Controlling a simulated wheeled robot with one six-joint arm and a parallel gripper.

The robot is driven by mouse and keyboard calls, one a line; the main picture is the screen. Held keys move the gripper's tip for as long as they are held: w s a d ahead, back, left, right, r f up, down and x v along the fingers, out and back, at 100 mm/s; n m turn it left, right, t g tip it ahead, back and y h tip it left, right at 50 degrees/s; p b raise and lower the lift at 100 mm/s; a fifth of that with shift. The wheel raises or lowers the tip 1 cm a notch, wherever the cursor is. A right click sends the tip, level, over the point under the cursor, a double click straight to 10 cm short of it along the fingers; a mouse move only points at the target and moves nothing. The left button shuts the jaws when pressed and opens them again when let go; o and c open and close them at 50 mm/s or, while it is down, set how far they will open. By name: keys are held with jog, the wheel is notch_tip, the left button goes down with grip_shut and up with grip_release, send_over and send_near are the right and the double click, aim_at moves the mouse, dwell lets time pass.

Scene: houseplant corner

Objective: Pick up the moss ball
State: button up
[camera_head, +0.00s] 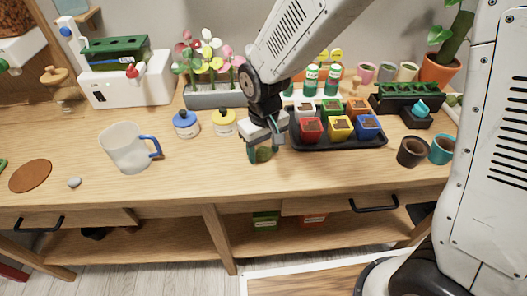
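The moss ball (263,155) is a small dark green round thing near the front middle of the wooden worktop. My gripper (265,151) points down over it, with one finger on either side of it. The fingers stand apart, and a narrow gap seems to show between the ball and the right finger. The left finger looks close against the ball; I cannot tell if it touches. The ball's top is partly hidden by the gripper.
A black tray (345,146) with several coloured pots stands close to the right. A planter of flowers (215,97) is behind. The worktop's front edge is near.

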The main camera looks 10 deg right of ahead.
aim_at(265, 148)
jog(key=c, duration=0.7)
jog(key=shift+c, duration=0.2)
jog(key=shift+r, duration=0.15)
jog(key=shift+r, duration=0.25)
jog(key=r, duration=0.3)
jog(key=shift+s+d, duration=0.1)
jog(key=shift+d, duration=0.1)
jog(key=s+d, duration=0.3)
jog(key=d, duration=0.1)
jog(key=s+d, duration=0.2)
jog(key=d, duration=0.2)
jog(key=s+d+r, duration=0.1)
jog(key=s+d, duration=0.2)
jog(key=d, duration=0.2)
jog(key=shift+s+r, duration=0.1)
jog(key=shift+s, duration=0.25)
jog(key=shift+o, duration=0.4)
